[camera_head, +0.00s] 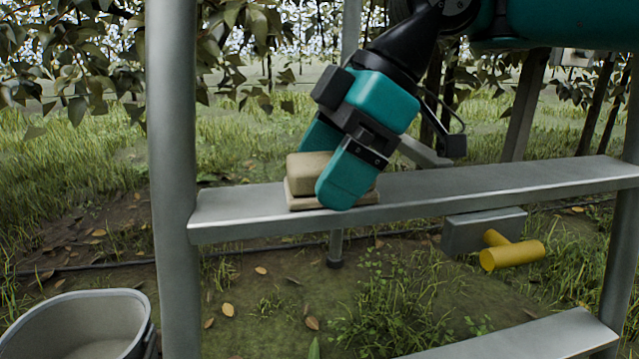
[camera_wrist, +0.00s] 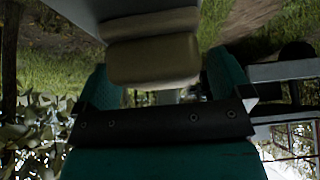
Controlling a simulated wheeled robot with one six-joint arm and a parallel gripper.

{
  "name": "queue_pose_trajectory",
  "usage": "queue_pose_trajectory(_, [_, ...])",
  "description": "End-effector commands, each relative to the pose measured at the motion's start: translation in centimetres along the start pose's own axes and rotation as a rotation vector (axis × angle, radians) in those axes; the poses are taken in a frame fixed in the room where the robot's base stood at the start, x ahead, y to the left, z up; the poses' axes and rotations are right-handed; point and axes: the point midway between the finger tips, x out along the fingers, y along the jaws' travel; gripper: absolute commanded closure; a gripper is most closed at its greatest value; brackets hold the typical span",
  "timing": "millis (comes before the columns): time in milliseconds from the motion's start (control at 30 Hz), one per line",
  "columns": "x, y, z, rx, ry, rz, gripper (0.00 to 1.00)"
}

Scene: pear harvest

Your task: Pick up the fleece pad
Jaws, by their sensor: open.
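The fleece pad (camera_head: 308,174) is a beige block on a thin pale base (camera_head: 302,201), resting on the ladder's metal step (camera_head: 450,186). My gripper (camera_head: 330,165) reaches down over it, with one teal finger in front of the pad and the other behind it. The front finger hides the pad's right part. In the wrist view the pad (camera_wrist: 155,60) lies between the two open fingers of my gripper (camera_wrist: 165,85), with a gap visible at the right finger. The pad's underside is hidden.
Ladder uprights (camera_head: 173,120) stand left and right of the step. A lower step (camera_head: 530,340) is below. A grey bucket (camera_head: 80,325) stands at lower left. Leafy branches (camera_head: 75,60) hang at upper left.

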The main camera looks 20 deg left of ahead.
Motion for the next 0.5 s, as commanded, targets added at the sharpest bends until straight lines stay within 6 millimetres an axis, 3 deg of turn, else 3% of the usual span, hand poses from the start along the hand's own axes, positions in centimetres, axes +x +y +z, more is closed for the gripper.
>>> queue_pose_trajectory(67, [-0.12,0.02,0.08,0.003,0.0,0.001,0.06])
queue_pose_trajectory(300, [-0.14,0.01,0.12,0.003,0.0,0.001,0.58])
queue_pose_trajectory(500, [-0.1,0.01,0.03,0.001,0.0,0.0,0.58])
